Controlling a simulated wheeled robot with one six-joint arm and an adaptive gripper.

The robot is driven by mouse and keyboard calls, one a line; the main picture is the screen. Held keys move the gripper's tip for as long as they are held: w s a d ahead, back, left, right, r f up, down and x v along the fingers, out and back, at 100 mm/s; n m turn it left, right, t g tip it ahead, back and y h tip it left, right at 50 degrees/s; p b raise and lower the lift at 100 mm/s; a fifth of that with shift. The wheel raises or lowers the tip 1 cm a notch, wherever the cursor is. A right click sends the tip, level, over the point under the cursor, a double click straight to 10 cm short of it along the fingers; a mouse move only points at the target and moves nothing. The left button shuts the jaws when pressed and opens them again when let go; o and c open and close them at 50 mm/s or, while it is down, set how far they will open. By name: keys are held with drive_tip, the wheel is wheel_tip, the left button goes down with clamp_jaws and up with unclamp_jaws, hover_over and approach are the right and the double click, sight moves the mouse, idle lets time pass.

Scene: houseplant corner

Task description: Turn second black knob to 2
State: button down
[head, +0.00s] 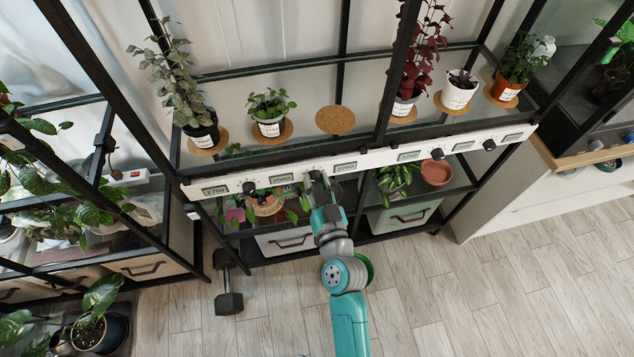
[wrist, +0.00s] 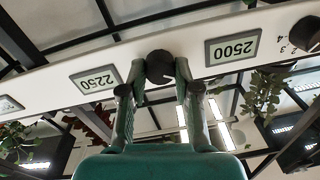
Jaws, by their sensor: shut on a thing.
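The white control strip (head: 405,157) runs along the shelf front with displays and knobs. The second black knob (head: 316,174) sits between the 2500 display (head: 281,179) and the 2250 display (head: 345,167). My gripper (head: 319,183) reaches up to it from below. In the wrist view, which shows the strip upside down, my gripper (wrist: 155,88) is shut on the second black knob (wrist: 159,66), one finger on each side. A pale mark shows low on the knob; its numbers are hidden, so I cannot tell its setting. The first black knob (head: 249,187) is left of it, free.
Potted plants stand on cork mats on the shelf above the strip, with one bare cork mat (head: 335,120). Below are a green plant (head: 396,177), a terracotta saucer (head: 437,171) and drawers. The floor at right is clear.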

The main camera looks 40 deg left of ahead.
drive_tip(key=m, duration=0.5)
drive_tip(key=shift+m, duration=0.4)
drive_tip(key=m, duration=0.5)
drive_tip(key=shift+f+m+t, duration=0.1)
drive_tip(key=shift+m+t, duration=0.3)
drive_tip(key=c, duration=0.8)
unclamp_jaws()
drive_tip(key=v, duration=1.2)
